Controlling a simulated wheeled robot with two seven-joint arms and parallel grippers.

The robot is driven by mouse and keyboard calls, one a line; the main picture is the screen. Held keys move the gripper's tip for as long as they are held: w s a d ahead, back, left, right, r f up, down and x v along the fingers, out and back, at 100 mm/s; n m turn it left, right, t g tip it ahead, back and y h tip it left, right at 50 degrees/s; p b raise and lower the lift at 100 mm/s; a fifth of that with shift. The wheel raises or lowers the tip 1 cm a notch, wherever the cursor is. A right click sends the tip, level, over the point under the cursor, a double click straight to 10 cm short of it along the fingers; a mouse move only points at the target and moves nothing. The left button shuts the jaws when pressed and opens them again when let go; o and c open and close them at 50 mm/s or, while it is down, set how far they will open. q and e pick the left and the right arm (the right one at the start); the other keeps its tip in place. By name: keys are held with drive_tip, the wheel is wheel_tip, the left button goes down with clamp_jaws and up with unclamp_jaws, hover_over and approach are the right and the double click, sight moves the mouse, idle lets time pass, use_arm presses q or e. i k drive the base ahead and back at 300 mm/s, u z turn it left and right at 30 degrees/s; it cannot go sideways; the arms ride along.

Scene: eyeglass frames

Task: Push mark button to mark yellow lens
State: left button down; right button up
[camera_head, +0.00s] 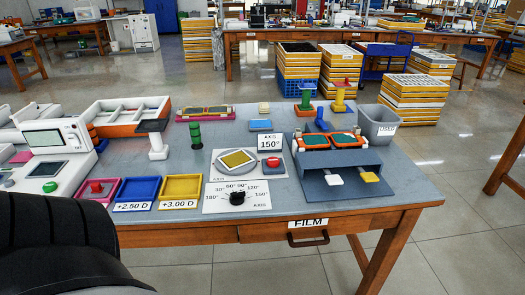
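The yellow lens (238,159) lies on a round grey plate (223,166) near the middle of the table. A red button (273,162) sits on a small base just right of the plate; I cannot read any label on it. A black dial (237,198) stands in front, on a white panel with angle numbers and the word AXIS. Neither gripper is in view.
Blue (137,189) and yellow (181,187) trays labelled +2.50 D and +3.00 D stand left of the dial. A dark blue machine (345,177) stands right, with a grey USED bin (377,124) behind it. A large dark shape covers the lower left corner.

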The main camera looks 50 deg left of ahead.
sight(271, 162)
drive_tip(key=u, duration=0.6)
drive_tip(key=i, duration=0.6)
drive_tip(key=u, duration=0.6)
